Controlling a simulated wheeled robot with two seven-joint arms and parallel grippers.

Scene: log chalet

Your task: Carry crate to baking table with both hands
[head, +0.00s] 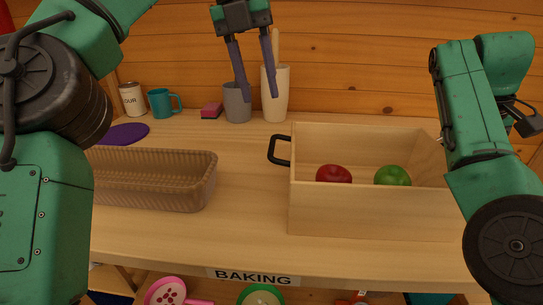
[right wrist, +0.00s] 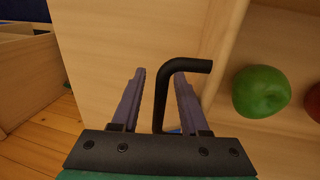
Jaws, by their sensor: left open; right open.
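The pale wooden crate (head: 360,212) stands on the table (head: 240,220), whose front edge carries a "BAKING" label (head: 253,277). A red apple (head: 334,174) and a green apple (head: 393,176) lie inside. The crate's left black handle (head: 280,150) is free. My left gripper (head: 259,97) is open and empty, raised behind and above that handle. In the right wrist view my right gripper (right wrist: 160,74) is open, with the crate's black right handle (right wrist: 161,98) between its fingers. In the head view my right arm hides the crate's right end and that handle.
A brown ribbed basket (head: 150,180) stands left of the crate. Behind are a purple disc (head: 124,134), a flour tin (head: 132,99), a teal mug (head: 161,103), a sponge (head: 211,111), a grey cup (head: 236,102) and a white utensil holder (head: 276,93). Bare tabletop separates basket and crate.

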